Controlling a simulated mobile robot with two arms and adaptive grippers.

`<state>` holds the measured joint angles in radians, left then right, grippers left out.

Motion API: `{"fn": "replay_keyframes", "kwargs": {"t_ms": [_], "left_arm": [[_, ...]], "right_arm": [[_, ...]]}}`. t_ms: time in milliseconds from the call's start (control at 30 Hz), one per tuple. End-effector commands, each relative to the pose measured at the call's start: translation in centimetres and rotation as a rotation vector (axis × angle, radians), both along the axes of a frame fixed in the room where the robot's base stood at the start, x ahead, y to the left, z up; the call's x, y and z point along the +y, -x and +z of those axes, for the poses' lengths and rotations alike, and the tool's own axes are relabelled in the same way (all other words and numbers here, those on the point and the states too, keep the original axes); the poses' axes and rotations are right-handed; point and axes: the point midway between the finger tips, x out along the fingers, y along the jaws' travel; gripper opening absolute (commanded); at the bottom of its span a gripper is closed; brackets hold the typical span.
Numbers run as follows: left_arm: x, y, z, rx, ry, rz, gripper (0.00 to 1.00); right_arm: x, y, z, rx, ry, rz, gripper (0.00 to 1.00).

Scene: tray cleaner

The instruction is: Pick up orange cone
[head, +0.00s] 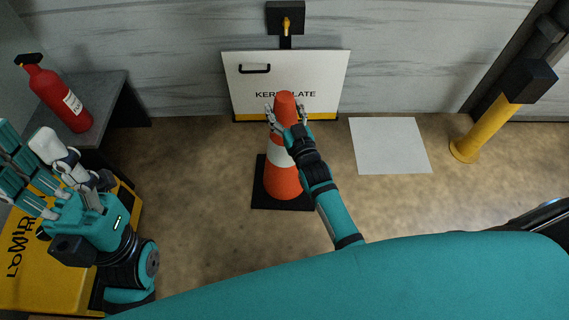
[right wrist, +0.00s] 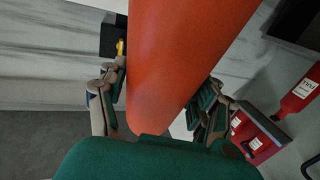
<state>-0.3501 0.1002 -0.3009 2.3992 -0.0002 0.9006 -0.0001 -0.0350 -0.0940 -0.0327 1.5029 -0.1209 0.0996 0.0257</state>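The orange cone (head: 286,180) has a white band and a square black base (head: 262,198). It stands upright on the floor in the middle of the head view. My right gripper (head: 287,115) is at the upper part of the cone, with fingers on both sides of it. In the right wrist view the cone (right wrist: 185,55) fills the space between the fingers of the right gripper (right wrist: 166,85). The fingers lie close to its sides; whether they press on it is unclear. My left gripper (head: 52,175) is open and empty at the left, away from the cone.
A white panel (head: 328,72) leans on the wall behind the cone. A red fire extinguisher (head: 58,95) is on a dark bench (head: 112,88) at left. A yellow cart (head: 40,262) is lower left. A yellow post (head: 480,130) and a pale floor square (head: 390,146) are at right.

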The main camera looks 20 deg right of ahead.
Motion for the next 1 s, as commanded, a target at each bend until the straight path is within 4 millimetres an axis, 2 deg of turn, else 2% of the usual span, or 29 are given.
{"fn": "replay_keyframes", "kwargs": {"t_ms": [33, 400, 433, 767, 1000], "left_arm": [[0.0, 0.0, 0.0, 0.0, 0.0, 0.0, 0.4], [0.0, 0.0, 0.0, 0.001, 0.0, 0.0, 0.4], [0.0, 0.0, 0.0, 0.001, 0.0, 0.0, 0.4], [0.0, 0.0, 0.2, 0.001, -0.001, 0.001, 0.4], [0.0, 0.0, 1.4, 0.001, -0.001, 0.001, 0.4]], "right_arm": [[0.0, 0.0, 0.0, 0.0, 0.0, 0.0, 0.57], [-0.1, 0.0, 0.0, 0.0, 0.001, -0.001, 0.08], [-0.1, -0.1, 0.5, -0.012, 0.001, -0.001, 0.06], [0.0, -0.1, 0.7, -0.01, 0.001, 0.0, 0.05], [0.0, -0.1, 2.4, -0.012, 0.001, 0.0, 0.05]]}}
